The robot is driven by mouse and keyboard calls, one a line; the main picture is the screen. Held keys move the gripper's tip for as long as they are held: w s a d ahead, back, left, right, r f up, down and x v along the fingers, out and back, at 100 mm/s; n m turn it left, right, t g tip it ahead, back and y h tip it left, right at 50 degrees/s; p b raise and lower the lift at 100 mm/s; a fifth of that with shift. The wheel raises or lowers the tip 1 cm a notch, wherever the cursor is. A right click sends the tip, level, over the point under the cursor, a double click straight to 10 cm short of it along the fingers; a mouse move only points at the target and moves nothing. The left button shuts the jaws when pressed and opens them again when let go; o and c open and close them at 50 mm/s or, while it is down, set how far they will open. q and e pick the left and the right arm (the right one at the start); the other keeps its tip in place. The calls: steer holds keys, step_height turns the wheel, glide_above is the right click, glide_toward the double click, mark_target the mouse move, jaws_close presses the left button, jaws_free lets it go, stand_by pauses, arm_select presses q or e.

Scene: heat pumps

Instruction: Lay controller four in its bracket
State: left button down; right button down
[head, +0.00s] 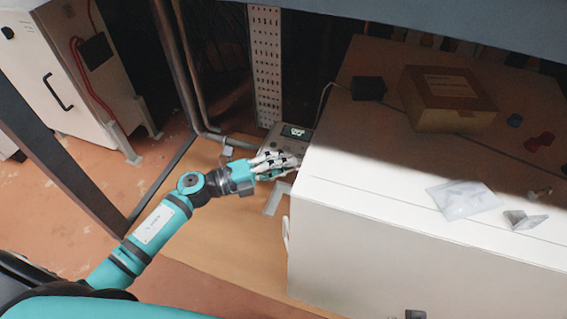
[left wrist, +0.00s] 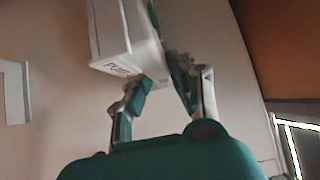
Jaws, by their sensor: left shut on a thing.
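My left gripper (head: 282,164) reaches in from the left over the wooden bench, beside the large white cabinet's left edge. In the left wrist view its fingers (left wrist: 160,78) are closed on a small white box, the controller (left wrist: 113,42), with dark lettering partly readable on its lower face. In the head view the fingers and cabinet mostly hide it. A pale angled bracket (head: 276,199) lies on the bench just below the gripper; a similar pale angled piece (left wrist: 16,92) shows in the left wrist view. Which number the controller bears cannot be read. My right gripper is not in view.
A grey device with a lit display (head: 296,131) stands just behind the gripper. The large white cabinet (head: 345,250) blocks the right side. A cardboard box (head: 446,98), a black block (head: 368,88) and a clear bag (head: 463,200) lie on the right. Bare bench (head: 205,215) shows at left.

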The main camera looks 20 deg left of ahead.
arm_select(q)
steer(key=c, duration=1.1)
jaws_free()
steer(key=shift+c, duration=0.2)
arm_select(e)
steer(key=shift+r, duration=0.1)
arm_select(q)
steer(key=v, duration=1.2)
steer(key=w+a+f+n+t+y, duration=0.35)
steer(key=n+t+y, duration=0.25)
steer(key=n+y, duration=0.6)
step_height(320, 180, down, 6)
steer(key=s+a+n+g+y, duration=0.1)
steer(key=s+n+g+y, duration=0.15)
steer(key=n, duration=0.65)
steer(key=s+d+f+n+g, duration=0.2)
steer(key=s+d+f+g, duration=0.2)
steer(key=s, duration=0.4)
steer(key=s+d+f+n+g, duration=0.3)
steer(key=s+f+g, duration=0.3)
steer(key=s, duration=0.3)
steer(key=shift+d+f+g, duration=0.2)
steer(key=shift+d+g, duration=0.55)
steer(key=shift+d, duration=0.15)
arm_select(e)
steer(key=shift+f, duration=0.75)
